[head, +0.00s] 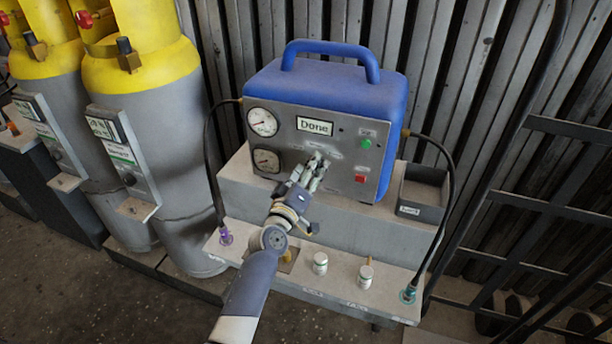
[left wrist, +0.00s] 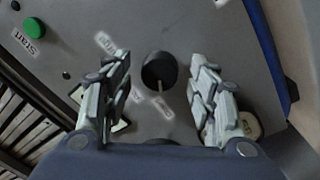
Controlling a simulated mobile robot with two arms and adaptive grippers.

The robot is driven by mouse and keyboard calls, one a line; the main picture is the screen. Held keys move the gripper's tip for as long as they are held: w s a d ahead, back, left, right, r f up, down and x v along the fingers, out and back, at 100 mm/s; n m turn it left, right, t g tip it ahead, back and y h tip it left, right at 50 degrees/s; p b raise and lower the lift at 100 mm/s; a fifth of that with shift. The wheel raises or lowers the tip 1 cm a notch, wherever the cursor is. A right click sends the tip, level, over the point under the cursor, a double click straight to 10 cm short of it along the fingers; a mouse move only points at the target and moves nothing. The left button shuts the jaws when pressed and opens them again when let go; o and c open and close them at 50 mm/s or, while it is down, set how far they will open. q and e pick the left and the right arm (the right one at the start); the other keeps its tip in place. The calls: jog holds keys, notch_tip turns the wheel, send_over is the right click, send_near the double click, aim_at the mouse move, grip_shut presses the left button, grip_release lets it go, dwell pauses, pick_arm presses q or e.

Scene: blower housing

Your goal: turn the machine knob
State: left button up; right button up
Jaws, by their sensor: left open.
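The machine is a blue box (head: 335,85) with a handle and a grey front panel; its display (head: 315,127) reads "Done". The dark round knob (left wrist: 159,71) shows in the left wrist view, with a pale pointer mark toward the bottom of that picture. My left gripper (head: 319,160) is in front of the panel and hides the knob in the head view. In the left wrist view my left gripper (left wrist: 160,62) is open, its fingers on either side of the knob with gaps showing. Contact cannot be told. My right gripper is not in view.
A green button (head: 366,143), labelled Start in the left wrist view, and a red button (head: 360,179) sit right of my gripper. Two gauges (head: 263,122) are at left. A grey bin (head: 423,190), small white-topped jars (head: 320,262), hoses and yellow-topped cylinders (head: 140,65) stand around.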

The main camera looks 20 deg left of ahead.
pick_arm(q)
jog(key=s, duration=1.2)
jog(key=shift+a+f, duration=0.35)
jog(key=shift+a, duration=0.05)
jog(key=shift+f, duration=0.1)
jog(key=s+d+f+m+g, duration=0.1)
jog(key=s+f+m+g, duration=0.3)
jog(key=f, duration=0.9)
jog(key=s+d+f+g, duration=0.15)
jog(key=s+f, duration=0.45)
jog(key=f, duration=0.6)
jog(key=s+d+f+m+g, duration=0.15)
jog(key=s+f+g, duration=0.3)
jog(key=f, duration=0.85)
jog(key=s+a+f+m+g, duration=0.2)
jog(key=s+f, duration=0.4)
jog(key=s, duration=0.5)
jog(key=s+a+f+m+g, duration=0.2)
jog(key=s+f, duration=0.4)
jog(key=s, duration=0.5)
jog(key=s+a+f+m+g+y, duration=0.1)
jog(key=s+a+f+m+g, duration=0.1)
jog(key=s+f, duration=0.4)
jog(key=s+g, duration=0.1)
jog(key=s, duration=0.4)
jog(key=shift+s+a+f+g, duration=0.2)
jog(key=shift+s+a+g, duration=0.1)
jog(key=shift+s+a, duration=0.05)
